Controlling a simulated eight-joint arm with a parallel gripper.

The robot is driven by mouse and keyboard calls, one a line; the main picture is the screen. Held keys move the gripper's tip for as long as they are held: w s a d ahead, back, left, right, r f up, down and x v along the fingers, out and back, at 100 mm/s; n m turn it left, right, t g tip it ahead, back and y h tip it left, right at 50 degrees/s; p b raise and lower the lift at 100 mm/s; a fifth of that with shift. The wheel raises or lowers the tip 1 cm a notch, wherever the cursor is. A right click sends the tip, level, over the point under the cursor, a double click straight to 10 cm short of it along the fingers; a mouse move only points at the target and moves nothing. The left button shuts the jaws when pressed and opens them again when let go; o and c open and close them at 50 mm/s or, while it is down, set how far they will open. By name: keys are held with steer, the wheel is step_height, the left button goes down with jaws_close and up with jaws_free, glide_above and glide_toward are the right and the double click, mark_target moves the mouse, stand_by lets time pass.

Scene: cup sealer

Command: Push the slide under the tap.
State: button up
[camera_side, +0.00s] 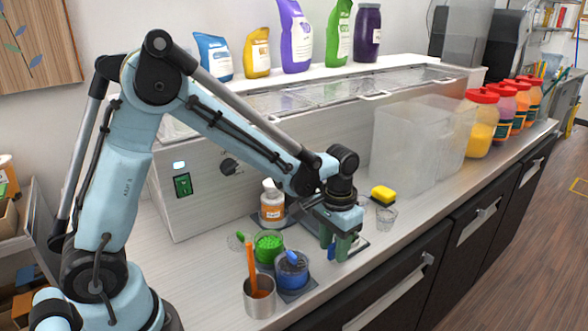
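My gripper (336,250) points down at the counter in the middle of the picture, its green fingers low over or at a flat dark-edged plate (361,243). The plate is mostly hidden behind the gripper, and I cannot tell whether it is the slide or whether the fingers touch it. The finger gap is too small to judge, and I see nothing clearly held. No tap can be made out; the arm and gripper cover part of the area in front of the long metal machine (200,185).
Near the gripper stand a white-capped bottle (272,208), a green-filled cup (268,247), a blue-filled cup (291,272) and a metal cup (260,299) with an orange stick. A yellow sponge (383,194) and small clear cup (386,218) lie right. A clear box (415,150) stands behind.

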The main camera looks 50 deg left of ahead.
steer(key=shift+f, duration=0.1)
jaws_close()
stand_by(0.3)
steer(key=shift+a, duration=2.35)
jaws_free()
